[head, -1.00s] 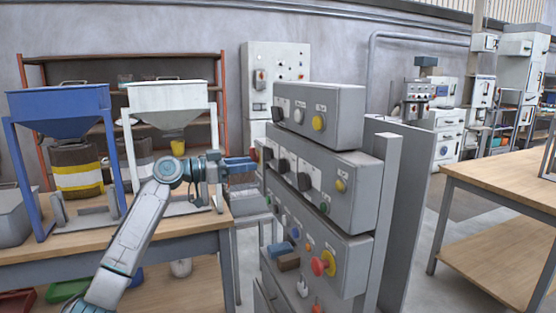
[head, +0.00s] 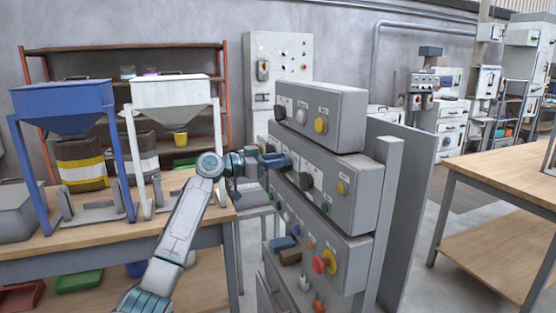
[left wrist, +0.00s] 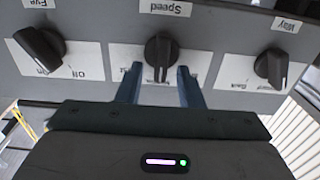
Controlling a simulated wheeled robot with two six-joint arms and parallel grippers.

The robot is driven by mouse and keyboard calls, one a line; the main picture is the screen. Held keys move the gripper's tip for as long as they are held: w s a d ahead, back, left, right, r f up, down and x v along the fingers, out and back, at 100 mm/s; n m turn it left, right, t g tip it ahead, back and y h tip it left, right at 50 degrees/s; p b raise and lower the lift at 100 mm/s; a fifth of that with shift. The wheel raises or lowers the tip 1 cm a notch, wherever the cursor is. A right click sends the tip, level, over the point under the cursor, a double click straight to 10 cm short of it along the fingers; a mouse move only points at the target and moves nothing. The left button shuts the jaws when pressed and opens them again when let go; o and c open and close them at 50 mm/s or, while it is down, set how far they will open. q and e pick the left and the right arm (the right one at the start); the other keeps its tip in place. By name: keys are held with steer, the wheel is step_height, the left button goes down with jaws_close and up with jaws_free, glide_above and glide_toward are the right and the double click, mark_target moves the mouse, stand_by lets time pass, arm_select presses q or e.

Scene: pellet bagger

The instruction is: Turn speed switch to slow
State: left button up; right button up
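The speed switch (left wrist: 160,52) is a black rotary knob under an upside-down "Speed" label in the left wrist view. Its handle stands vertical in the picture, over a white label plate partly hidden by my fingers. My left gripper (left wrist: 160,86) is open, its two blue fingers on either side of the knob's lower end and apart from it, as far as I can tell. In the head view my left gripper (head: 276,161) is at the middle box of the grey control panel (head: 345,205) and hides the knob there. My right gripper is not in view.
An "Eye" knob (left wrist: 40,48) and a "Way" knob (left wrist: 271,66) flank the speed switch. The panel also carries a red button (head: 318,265) and a yellow button (head: 342,188). A blue hopper (head: 62,100) and a white hopper (head: 170,92) stand on the left bench.

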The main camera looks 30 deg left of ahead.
arm_select(q)
steer(key=shift+c, duration=0.4)
steer(key=c, duration=0.5)
steer(key=shift+n, duration=0.3)
steer(key=shift+c, duration=0.2)
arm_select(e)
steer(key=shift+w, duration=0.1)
arm_select(q)
steer(key=shift+w+a+f+n, duration=0.15)
steer(key=shift+n, duration=1.4)
steer(key=shift+w+a+f+n, duration=0.1)
steer(key=shift+w+a+n, duration=0.1)
steer(key=shift+n, duration=1.4)
steer(key=shift+w+a+f+n, duration=0.1)
steer(key=shift+a+f+n, duration=0.05)
steer(key=shift+n, duration=1.4)
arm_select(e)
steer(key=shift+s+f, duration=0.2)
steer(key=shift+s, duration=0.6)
arm_select(q)
steer(key=shift+p, duration=0.3)
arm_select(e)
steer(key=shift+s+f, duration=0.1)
arm_select(q)
steer(key=o, duration=0.6)
